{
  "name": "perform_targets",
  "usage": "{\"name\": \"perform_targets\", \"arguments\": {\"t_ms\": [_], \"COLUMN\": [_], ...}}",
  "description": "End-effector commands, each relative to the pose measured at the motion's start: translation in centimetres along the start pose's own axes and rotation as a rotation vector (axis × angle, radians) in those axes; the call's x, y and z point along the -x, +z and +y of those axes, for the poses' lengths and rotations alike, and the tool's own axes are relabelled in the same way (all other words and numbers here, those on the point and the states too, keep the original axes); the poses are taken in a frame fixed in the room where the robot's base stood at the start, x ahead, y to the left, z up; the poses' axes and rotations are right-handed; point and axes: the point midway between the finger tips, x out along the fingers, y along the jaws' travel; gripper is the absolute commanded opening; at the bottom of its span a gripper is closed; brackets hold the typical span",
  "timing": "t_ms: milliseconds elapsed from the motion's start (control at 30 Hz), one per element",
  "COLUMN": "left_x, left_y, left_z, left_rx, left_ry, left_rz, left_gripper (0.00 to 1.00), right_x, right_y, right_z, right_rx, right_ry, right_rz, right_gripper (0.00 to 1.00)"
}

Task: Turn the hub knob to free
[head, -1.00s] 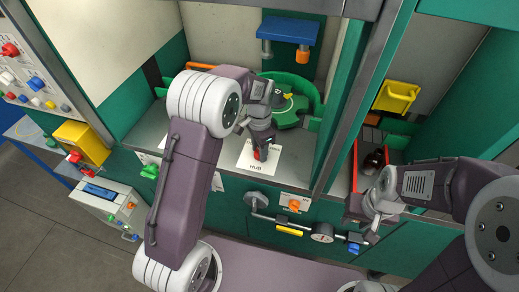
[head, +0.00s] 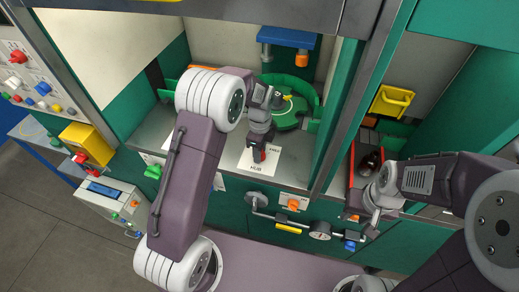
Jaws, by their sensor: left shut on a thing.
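The hub knob (head: 259,155) is small and red and stands on a white card marked HUB (head: 254,169) on the grey bench. The card also bears a small word near its upper right, probably FREE. My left gripper (head: 260,148) points down over the card and is shut on the knob, hiding most of it. My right gripper (head: 371,219) hangs at the right, in front of the bench and away from the knob; its fingers are too small to read.
Behind the knob is a green round fixture (head: 291,113). Below the bench edge are an orange knob (head: 293,204) and a gauge (head: 319,230). A red tray (head: 352,180) with dark bottles is at right. A yellow bin (head: 392,101) hangs above it.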

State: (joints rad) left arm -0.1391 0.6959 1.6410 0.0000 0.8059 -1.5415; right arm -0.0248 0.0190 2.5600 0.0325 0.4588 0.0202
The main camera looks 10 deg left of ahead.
Motion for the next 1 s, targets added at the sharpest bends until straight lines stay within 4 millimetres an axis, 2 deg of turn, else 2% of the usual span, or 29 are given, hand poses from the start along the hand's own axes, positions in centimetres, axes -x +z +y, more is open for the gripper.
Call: {"name": "perform_targets", "arguments": {"t_ms": [33,500,1000], "left_x": [0.5,0.4,0.3], "left_y": [0.0,0.0,0.0], "left_z": [-0.3,-0.3,-0.3], "left_rx": [-0.04,-0.461,-0.7], "left_ry": [-0.009,-0.01,-0.011], "left_rz": [0.001,-0.002,-0.003], "left_gripper": [0.0,0.0,0.0], "right_x": [0.4,1.4,1.8], "right_y": [0.0,-0.1,-0.2], "right_z": [0.0,0.0,0.0], "right_rx": [0.0,0.0,0.0], "right_ry": [0.0,0.0,0.0], "right_rz": [0.0,0.0,0.0], "right_gripper": [0.36,0.36,0.36]}}
